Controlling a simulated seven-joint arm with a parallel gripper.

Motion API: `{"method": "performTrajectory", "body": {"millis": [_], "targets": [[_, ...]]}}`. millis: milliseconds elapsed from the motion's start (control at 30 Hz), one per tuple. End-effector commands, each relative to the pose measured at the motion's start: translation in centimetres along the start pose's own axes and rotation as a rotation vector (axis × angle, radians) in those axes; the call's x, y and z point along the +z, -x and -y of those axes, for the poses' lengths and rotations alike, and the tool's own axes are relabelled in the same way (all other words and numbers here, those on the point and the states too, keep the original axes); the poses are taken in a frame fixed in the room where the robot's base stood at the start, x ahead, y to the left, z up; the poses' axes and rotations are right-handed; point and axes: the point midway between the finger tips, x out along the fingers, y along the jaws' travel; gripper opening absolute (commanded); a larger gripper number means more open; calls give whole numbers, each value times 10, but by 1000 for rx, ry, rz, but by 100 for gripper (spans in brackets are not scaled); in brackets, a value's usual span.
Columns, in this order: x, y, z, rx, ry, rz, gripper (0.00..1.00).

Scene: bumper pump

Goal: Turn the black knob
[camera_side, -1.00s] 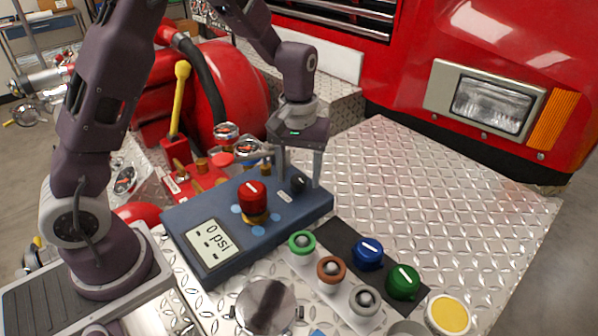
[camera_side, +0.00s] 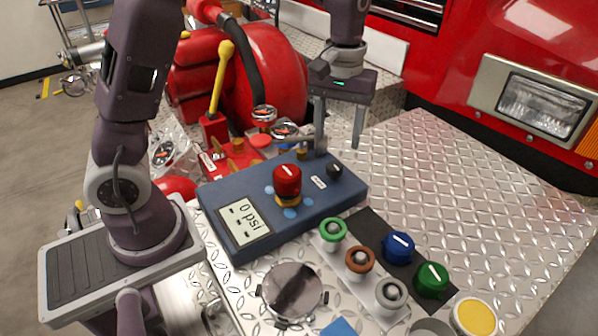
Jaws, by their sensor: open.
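The black knob (camera_side: 334,171) sits on the right part of the blue-grey panel box (camera_side: 318,205), beside a small white label. A red knob (camera_side: 287,180) stands to its left on the same box, and a display (camera_side: 243,222) reads 0 psi. My gripper (camera_side: 339,148) points down with its two fingers spread apart, empty. Its fingertips are above and behind the black knob in the picture, apart from it. The black knob is fully in view.
Green (camera_side: 333,231), brown and grey ring pieces lie in front of the box. A blue knob (camera_side: 399,247) and a green knob (camera_side: 432,280) stand on a black strip. A yellow lever (camera_side: 222,76) and gauges are behind. The tread plate (camera_side: 460,190) at right is clear.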

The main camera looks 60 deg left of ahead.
Motion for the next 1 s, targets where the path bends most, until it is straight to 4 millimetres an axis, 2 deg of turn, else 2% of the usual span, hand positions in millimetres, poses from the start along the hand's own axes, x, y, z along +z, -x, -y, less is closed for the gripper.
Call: {"method": "performTrajectory", "body": {"millis": [767,867,1000], "targets": [[-1,-2,1,-2,2,3,55],[0,-12,1,-3,2,3,55],[1,-40,0,-2,1,4,55]]}}
